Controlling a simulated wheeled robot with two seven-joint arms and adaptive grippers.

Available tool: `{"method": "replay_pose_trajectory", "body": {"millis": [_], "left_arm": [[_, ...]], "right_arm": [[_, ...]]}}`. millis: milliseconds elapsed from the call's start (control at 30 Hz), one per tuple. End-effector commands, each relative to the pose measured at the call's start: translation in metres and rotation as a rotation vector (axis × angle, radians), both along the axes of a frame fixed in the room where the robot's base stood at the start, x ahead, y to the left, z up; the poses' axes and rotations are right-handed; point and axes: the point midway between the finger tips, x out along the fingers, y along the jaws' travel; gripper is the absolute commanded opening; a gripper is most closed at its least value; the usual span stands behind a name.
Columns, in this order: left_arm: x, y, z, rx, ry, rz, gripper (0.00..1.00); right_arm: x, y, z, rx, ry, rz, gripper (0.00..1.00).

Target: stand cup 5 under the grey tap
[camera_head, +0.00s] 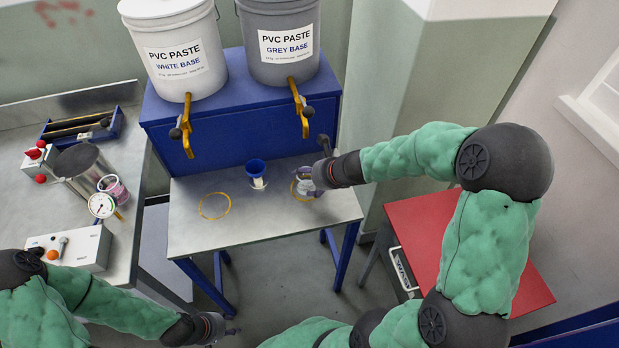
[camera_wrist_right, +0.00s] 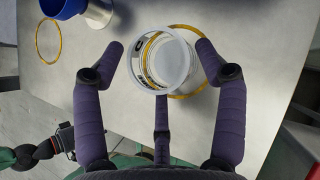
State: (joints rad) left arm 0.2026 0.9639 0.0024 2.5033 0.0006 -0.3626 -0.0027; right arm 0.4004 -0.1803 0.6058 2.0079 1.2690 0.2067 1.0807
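A clear, whitish cup (camera_wrist_right: 163,60) with a dark-printed label is between the fingers of my right gripper (camera_wrist_right: 165,75); its number is not readable. The cup also shows in the head view (camera_head: 304,187), partly hidden by the gripper. My right gripper is open, with gaps visible between fingers and cup. The cup is at the right yellow ring (camera_wrist_right: 196,88), which shows past its right side; I cannot tell if its base is centred. The grey tap (camera_head: 299,107) on the grey base bucket is above this area. My left gripper (camera_head: 215,328) is at the lower left, its fingers unclear.
The steel table (camera_head: 240,225) has another yellow ring (camera_head: 214,205) on its left, below the white bucket's tap (camera_head: 186,130). A blue-topped vessel (camera_head: 256,170) stands between the rings.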

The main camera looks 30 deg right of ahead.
Motion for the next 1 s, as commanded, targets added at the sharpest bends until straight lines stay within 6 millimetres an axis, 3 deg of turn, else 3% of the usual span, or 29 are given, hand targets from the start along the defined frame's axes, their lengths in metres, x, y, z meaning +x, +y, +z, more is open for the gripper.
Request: {"method": "replay_pose_trajectory", "body": {"millis": [467, 1000], "left_arm": [[0.000, 0.000, 0.005, 0.000, 0.000, 0.000, 0.40], [0.000, 0.000, 0.060, 0.000, 0.000, 0.000, 0.40]], "right_arm": [[0.000, 0.000, 0.006, 0.000, 0.000, 0.000, 0.84], [-0.057, -0.021, 0.076, 0.000, 0.000, -0.003, 0.84]]}}
